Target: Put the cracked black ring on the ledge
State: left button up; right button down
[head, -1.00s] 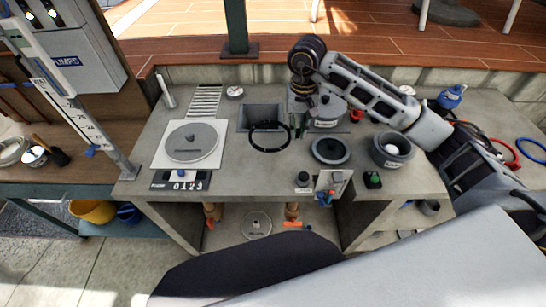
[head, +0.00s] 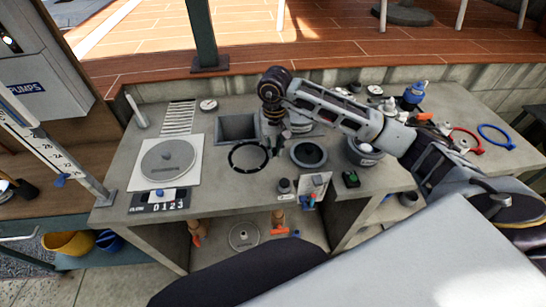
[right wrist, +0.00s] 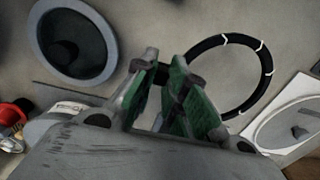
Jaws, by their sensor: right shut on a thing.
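The cracked black ring (head: 231,160) shows in the head view over the grey concrete bench, just in front of the square recess. In the right wrist view the ring (right wrist: 268,68) is black with several white crack lines. My right gripper (head: 274,145) reaches in from the right and is shut on the ring's right side. In the right wrist view its green-padded fingers (right wrist: 166,95) have a dark part of the ring between them. The ring's height above the bench is hard to tell. I cannot pick out which surface is the ledge. My left gripper is not in view.
The square recess (head: 236,127) lies behind the ring. A white plate with a round grey lid (head: 190,145) is left of it, and a round dark-centred pot (head: 309,153) is right. A number panel (head: 160,201) is at the front left. Red (head: 466,141) and blue rings (head: 497,136) lie far right.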

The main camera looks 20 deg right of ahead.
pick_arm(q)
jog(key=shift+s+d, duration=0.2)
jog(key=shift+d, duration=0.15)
pick_arm(e)
jog(key=shift+f, duration=0.7)
jog(key=shift+f, duration=0.1)
jog(key=shift+f+p, duration=0.3)
jog(key=shift+f, duration=1.35)
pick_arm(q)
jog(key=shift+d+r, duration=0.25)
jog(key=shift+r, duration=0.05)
pick_arm(e)
jog(key=shift+f, duration=0.15)
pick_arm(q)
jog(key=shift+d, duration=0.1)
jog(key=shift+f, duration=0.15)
pick_arm(e)
jog(key=shift+f, duration=0.1)
jog(key=c, duration=1.5)
grip_release()
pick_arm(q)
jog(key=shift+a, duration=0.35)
pick_arm(e)
jog(key=shift+o, duration=0.2)
